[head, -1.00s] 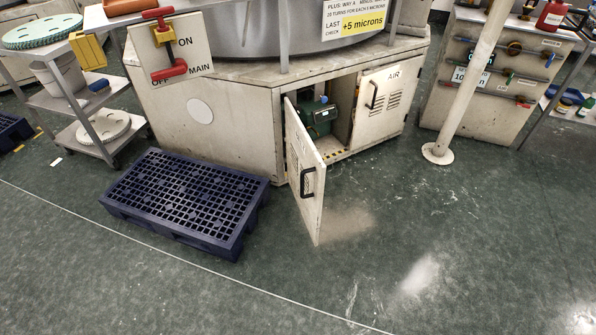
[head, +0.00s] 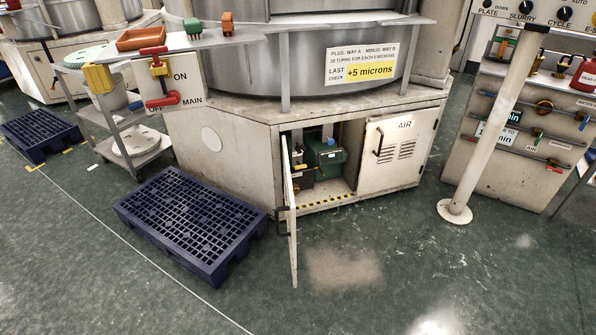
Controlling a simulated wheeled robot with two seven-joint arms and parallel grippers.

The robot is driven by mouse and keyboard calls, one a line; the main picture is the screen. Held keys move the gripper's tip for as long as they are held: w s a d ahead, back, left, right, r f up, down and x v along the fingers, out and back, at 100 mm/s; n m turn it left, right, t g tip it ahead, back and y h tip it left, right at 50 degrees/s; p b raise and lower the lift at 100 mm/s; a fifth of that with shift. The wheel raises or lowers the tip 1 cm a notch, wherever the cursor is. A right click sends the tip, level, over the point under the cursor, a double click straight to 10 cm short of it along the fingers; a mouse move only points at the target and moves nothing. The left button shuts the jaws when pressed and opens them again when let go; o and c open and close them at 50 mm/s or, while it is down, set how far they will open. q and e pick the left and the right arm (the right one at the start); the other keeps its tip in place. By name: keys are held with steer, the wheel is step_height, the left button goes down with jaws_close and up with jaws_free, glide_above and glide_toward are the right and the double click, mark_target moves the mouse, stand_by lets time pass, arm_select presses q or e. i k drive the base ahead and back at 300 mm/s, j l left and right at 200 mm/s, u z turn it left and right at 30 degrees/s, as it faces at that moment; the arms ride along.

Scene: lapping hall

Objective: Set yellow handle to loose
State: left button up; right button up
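I cannot tell for sure which part is the yellow handle, and no "loose" label is legible. A yellow block (head: 98,77) hangs at the edge of the shelf cart at the left. Neither of my grippers is in view.
A cabinet door (head: 291,225) stands open into the floor space, with a green unit (head: 326,157) inside. A dark blue pallet (head: 190,225) lies left of it. A slanted white post (head: 490,130) stands before the right panel (head: 500,175). Floor at front right is clear.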

mark_target(299, 166)
steer(key=i+l+u, duration=0.2)
steer(key=i, duration=0.25)
steer(key=i+l+u, duration=0.15)
steer(key=i+l, duration=0.25)
steer(key=i+l+u, duration=0.2)
steer(key=i+l, duration=0.15)
steer(key=l, duration=0.15)
steer(key=i+l+u, duration=0.2)
steer(key=i+l, duration=0.15)
steer(key=l, duration=0.15)
steer(key=i+l+u, duration=0.15)
steer(key=i+l, duration=0.15)
steer(key=l, duration=0.2)
steer(key=i+l+u, duration=0.2)
steer(key=l, duration=0.4)
steer(key=i+l+u, duration=0.15)
steer(key=i+l, duration=0.2)
steer(key=l, duration=0.25)
steer(key=i+l+u, duration=0.2)
steer(key=l, duration=0.45)
